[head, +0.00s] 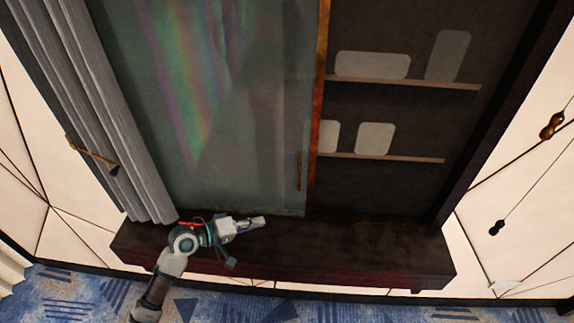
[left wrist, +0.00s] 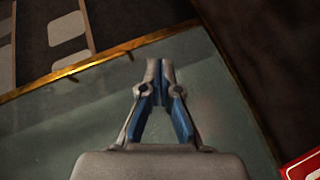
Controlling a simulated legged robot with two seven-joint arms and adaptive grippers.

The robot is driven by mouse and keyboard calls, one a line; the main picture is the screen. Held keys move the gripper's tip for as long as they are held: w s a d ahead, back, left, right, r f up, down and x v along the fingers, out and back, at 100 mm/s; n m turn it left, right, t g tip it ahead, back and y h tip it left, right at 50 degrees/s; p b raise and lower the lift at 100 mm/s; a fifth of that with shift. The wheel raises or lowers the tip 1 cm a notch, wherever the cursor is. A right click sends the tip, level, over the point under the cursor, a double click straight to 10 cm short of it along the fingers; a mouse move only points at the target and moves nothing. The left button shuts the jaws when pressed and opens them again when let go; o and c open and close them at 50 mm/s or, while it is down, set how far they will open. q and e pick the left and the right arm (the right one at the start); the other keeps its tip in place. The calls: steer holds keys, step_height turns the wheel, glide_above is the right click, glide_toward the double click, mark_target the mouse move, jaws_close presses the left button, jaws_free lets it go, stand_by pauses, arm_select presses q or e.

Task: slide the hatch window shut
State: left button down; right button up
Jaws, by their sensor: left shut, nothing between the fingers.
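The hatch window (head: 240,110) is a tinted glass pane covering the left part of a dark frame. Its orange-brown upright edge (head: 318,90) stands near the middle, and a short slim bar (head: 299,171), perhaps its handle, is low beside that edge. The opening to the right is uncovered. My left gripper (head: 262,221) is low in front of the pane, left of the bar, over the dark ledge. In the left wrist view, its fingers (left wrist: 160,70) are together and empty, with the glass (left wrist: 70,140) and its brassy edge (left wrist: 100,60) behind them. My right gripper is not in view.
Inside the opening, an upper shelf (head: 430,83) and a lower shelf (head: 400,158) hold pale rounded blocks. A dark ledge (head: 350,250) runs below the window. A grey curtain (head: 95,110) hangs at the left. The ledge's right part is clear.

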arm_select(q)
steer(key=w+a+r+n+t+h, duration=0.1)
steer(key=w+a+r+n, duration=0.15)
steer(key=r, duration=0.45)
steer(key=w+a+r+n+t+h, duration=0.1)
steer(key=w+r+h, duration=0.15)
steer(key=r, duration=0.45)
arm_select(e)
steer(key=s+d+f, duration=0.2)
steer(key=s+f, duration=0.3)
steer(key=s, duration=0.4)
arm_select(q)
steer(key=s+d+f+p+x, duration=0.1)
steer(key=p+x, duration=0.3)
steer(key=x, duration=0.9)
steer(key=shift+s+y+p, duration=0.3)
steer(key=shift+s+y, duration=0.05)
steer(key=shift+s, duration=0.2)
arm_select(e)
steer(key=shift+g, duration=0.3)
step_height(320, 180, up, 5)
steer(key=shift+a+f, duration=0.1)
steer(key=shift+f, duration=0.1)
arm_select(q)
steer(key=shift+d, duration=0.1)
